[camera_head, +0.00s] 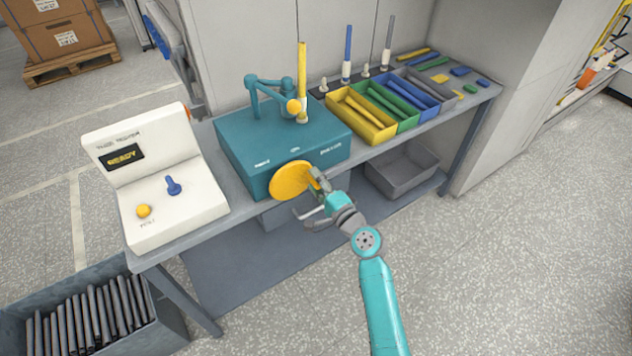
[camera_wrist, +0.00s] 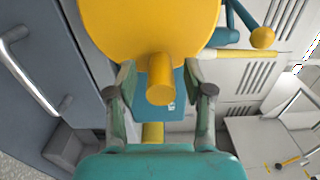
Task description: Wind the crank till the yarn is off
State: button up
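The teal winder (camera_head: 250,140) stands on the bench with a round yellow crank disc (camera_head: 290,181) on its front. An upright yellow bobbin (camera_head: 302,80) stands on its top beside a teal arm with a yellow ball (camera_head: 294,106). My gripper (camera_head: 309,198) is at the front of the disc. In the wrist view the disc (camera_wrist: 150,25) fills the top, and its stubby yellow handle (camera_wrist: 160,80) lies between my two fingers (camera_wrist: 161,88). The fingers stand apart, with gaps showing on both sides of the handle. How much yarn is on the bobbin cannot be told.
A white tester reading "READY" (camera_head: 124,157) stands left on the bench. Yellow (camera_head: 372,133), green and blue trays hold rods at right, with blue (camera_head: 348,50) and grey upright bobbins behind. A bin of dark rods (camera_head: 165,318) stands lower left. A grey tub (camera_head: 402,172) sits under the bench.

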jog(key=v, duration=1.2)
jog(key=w+a+n, duration=0.2)
jog(key=w+n, duration=0.1)
jog(key=n, duration=0.3)
jog(key=w+a+n, duration=0.2)
jog(key=w+n, duration=0.1)
jog(key=n, duration=0.3)
jog(key=w+a+n, duration=0.2)
jog(key=w+n, duration=0.1)
jog(key=n, duration=0.3)
jog(key=shift+w+a+f, duration=0.1)
jog(key=shift+w, duration=0.05)
dwell(0.4)
grip_shut()
